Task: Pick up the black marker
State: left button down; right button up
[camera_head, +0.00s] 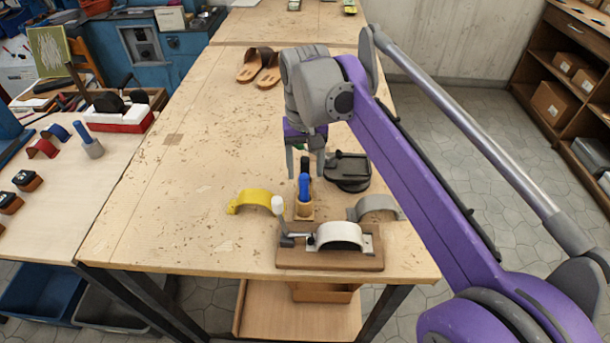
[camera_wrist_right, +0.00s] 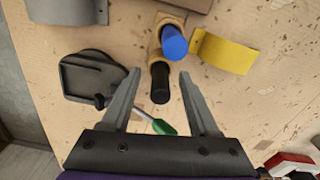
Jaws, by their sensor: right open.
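The black marker (camera_wrist_right: 160,82) stands in a small wooden holder (camera_wrist_right: 172,20), with a blue marker (camera_wrist_right: 173,42) beside it. In the head view the blue marker (camera_head: 304,187) is in front, in the holder (camera_head: 304,211), and a dark bit of the black marker (camera_head: 304,163) shows behind it. My right gripper (camera_head: 305,171) is open and points down over the holder. In the right wrist view its fingertips (camera_wrist_right: 159,74) lie on either side of the black marker; I see no contact. My left gripper is not in view.
A yellow curved piece (camera_head: 252,200) lies left of the holder. A wooden block with a white curved form (camera_head: 338,236) stands in front. A dark round-based object (camera_head: 348,172) and a grey curved piece (camera_head: 374,208) are at right. A green-handled tool (camera_wrist_right: 163,127) lies below the fingers.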

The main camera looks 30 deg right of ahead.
jog(key=shift+f, duration=0.7)
grip_shut()
notch_tip(320, 180, up, 10)
jog(key=shift+r+p, duration=0.1)
jog(key=shift+p, duration=0.55)
